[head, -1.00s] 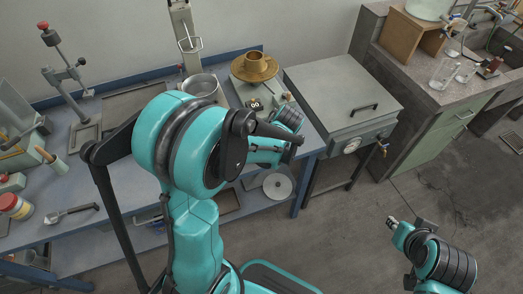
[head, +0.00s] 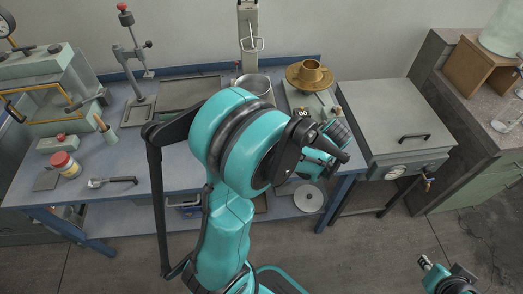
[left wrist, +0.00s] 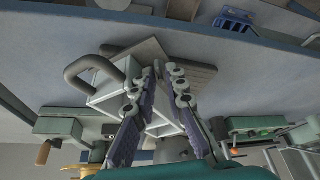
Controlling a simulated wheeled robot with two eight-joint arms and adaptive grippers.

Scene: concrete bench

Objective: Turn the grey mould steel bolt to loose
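I cannot pick out the steel bolt for certain. In the left wrist view, which is upside down, my left gripper (left wrist: 166,68) has two fingers with a narrow gap between their tips and nothing clearly held. A pale grey block (left wrist: 105,92) with a dark loop handle (left wrist: 85,72) lies behind the fingers; contact cannot be judged.
A steel pot (head: 254,86), a brass flanged part (head: 309,75) and a tall grey column (head: 248,35) stand at the back. A lidded grey cabinet (head: 395,115) stands right.

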